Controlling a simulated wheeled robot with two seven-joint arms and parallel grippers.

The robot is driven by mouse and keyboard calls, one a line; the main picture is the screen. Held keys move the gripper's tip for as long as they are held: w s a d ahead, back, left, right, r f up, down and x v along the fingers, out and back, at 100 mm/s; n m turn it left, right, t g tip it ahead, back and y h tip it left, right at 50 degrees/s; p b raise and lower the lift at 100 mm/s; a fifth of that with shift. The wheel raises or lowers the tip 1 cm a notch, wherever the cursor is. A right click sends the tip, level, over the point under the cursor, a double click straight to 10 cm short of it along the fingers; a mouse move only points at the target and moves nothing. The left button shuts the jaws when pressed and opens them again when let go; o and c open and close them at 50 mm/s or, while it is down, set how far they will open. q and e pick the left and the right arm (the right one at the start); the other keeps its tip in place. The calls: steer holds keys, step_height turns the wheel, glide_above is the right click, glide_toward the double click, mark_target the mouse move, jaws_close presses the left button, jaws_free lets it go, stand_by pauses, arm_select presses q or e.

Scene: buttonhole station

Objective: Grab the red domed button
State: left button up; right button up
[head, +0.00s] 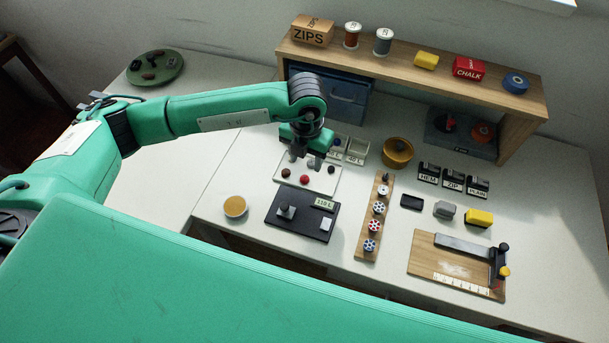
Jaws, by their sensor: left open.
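A small red domed button (304,180) lies on a white tray (318,183) near the middle of the table. A dark brownish button (285,173) lies to its left and a dark one (331,170) to its right on the same tray. My left gripper (303,161) is open and points down above the back part of the tray, just behind the red button in the picture. It appears empty and apart from the button; its exact height is hard to tell. My right gripper is not in view.
A black plate with a grey post (265,220) stands in front of the tray. A round tan-topped dish (235,206) is at left, a wooden strip of spools (367,230) at right. Behind are small bins (358,148), a yellow-brown bowl (397,153) and a wooden shelf (420,80).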

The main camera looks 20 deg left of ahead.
mark_target(304, 177)
arm_select(q)
steer(key=shift+f, duration=1.05)
steer(key=f+p, duration=0.1)
steer(key=f, duration=0.1)
steer(key=f+p, duration=0.1)
steer(key=f, duration=0.1)
steer(key=shift+s+a+f, duration=0.1)
steer(key=shift+a+f, duration=0.1)
steer(key=shift+f, duration=0.3)
steer(key=c, duration=1)
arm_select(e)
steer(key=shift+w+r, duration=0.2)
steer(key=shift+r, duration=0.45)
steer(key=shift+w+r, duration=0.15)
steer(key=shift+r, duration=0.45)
